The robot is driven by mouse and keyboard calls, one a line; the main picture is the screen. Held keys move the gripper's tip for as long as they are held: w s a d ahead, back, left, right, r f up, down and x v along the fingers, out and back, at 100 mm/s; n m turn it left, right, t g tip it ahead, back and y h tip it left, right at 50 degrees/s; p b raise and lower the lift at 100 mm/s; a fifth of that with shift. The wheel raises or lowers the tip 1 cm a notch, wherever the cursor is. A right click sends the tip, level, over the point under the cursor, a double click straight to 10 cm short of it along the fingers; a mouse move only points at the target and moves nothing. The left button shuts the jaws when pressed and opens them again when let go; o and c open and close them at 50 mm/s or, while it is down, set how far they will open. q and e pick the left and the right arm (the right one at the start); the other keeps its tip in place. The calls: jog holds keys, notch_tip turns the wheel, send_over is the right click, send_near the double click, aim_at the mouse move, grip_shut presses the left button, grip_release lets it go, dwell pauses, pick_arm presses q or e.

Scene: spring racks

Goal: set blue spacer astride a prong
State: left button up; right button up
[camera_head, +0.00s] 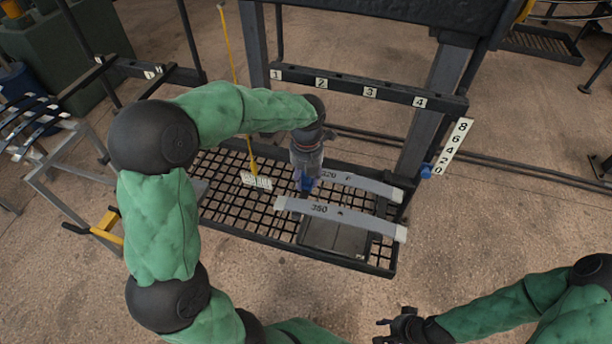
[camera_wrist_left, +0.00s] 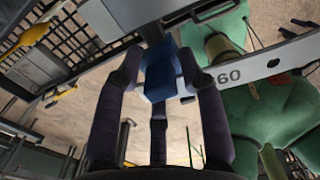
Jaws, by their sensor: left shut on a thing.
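The blue spacer (camera_head: 306,183) is held in my left gripper (camera_head: 306,178), low over the mesh tray beside the leaf springs. In the left wrist view the blue spacer (camera_wrist_left: 160,75) sits between the dark fingers of the left gripper (camera_wrist_left: 160,85), which are shut on it. A black beam (camera_head: 345,86) with labels 1 to 4 crosses the rack above; its prongs are too small to make out. My right gripper (camera_head: 385,331) is open and empty at the bottom edge, far from the rack.
A white tag (camera_head: 256,181) hangs on a yellow cord. A numbered scale (camera_head: 453,146) with a blue piece (camera_head: 426,170) stands right. Another rack is at left.

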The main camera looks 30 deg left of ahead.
pick_arm(q)
jog(key=shift+p, duration=0.4)
dwell(0.6)
jog(key=shift+f, duration=0.75)
dwell(0.8)
jog(key=o, duration=1)
jog(key=shift+c, duration=0.2)
jog(key=shift+r, duration=0.1)
